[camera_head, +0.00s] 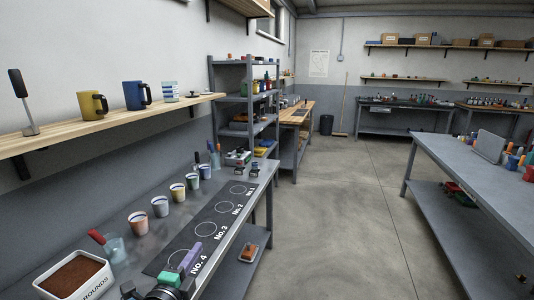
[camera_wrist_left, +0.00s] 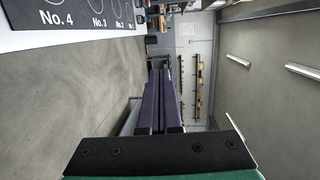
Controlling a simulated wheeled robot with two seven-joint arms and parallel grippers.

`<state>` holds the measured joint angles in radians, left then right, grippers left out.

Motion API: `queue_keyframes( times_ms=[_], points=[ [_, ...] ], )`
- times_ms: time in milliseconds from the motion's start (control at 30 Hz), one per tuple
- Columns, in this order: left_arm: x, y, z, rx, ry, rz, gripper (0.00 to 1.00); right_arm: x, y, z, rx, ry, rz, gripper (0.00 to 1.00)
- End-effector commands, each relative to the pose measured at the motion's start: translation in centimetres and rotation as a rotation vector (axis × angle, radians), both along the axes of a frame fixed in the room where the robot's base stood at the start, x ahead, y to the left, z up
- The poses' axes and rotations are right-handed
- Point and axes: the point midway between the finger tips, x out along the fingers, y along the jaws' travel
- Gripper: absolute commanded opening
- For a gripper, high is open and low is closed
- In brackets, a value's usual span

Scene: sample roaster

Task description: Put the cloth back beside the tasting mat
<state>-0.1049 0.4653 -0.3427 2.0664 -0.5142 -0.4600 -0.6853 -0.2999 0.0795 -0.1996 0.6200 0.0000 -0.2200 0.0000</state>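The dark tasting mat (camera_head: 222,215) with circles marked No. 1 to No. 4 lies along the grey bench; its numbered edge also shows in the left wrist view (camera_wrist_left: 75,14). My left gripper (camera_head: 194,247), green with purple fingers, is over the near end of the mat by No. 4 and covers part of it. In the left wrist view its two fingers (camera_wrist_left: 163,78) lie close together with nothing visible between them. I cannot make out a cloth for certain in either view. My right gripper is not in view.
Several cups (camera_head: 160,206) stand in a row behind the mat. A white tub of grounds (camera_head: 75,276) and a glass with a red-handled tool (camera_head: 114,248) stand at the near left. An orange-brown item (camera_head: 249,252) sits on the lower shelf. The floor (camera_head: 330,210) to the right is clear.

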Motion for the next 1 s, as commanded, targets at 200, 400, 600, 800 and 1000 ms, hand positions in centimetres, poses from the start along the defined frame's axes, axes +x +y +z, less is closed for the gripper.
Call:
queue_keyframes(
  times_ms=[200, 400, 600, 800, 1000],
  points=[
    [-8.4, 5.7, -11.3, -0.662, 0.547, 0.478, 0.00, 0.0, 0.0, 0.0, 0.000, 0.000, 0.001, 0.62],
    [-16.1, 6.2, -16.4, -0.941, 0.836, 0.767, 0.00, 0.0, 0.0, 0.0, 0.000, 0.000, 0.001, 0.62],
    [-23.4, 5.5, -19.0, -1.116, 1.068, 1.022, 0.00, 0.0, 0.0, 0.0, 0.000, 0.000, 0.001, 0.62],
    [-22.8, 5.3, -25.8, -1.101, 1.107, 1.056, 0.00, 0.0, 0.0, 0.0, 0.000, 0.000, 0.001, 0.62],
    [-23.3, 5.2, -33.9, -1.077, 1.137, 1.074, 0.00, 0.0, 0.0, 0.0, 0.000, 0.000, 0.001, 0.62]
  ],
)
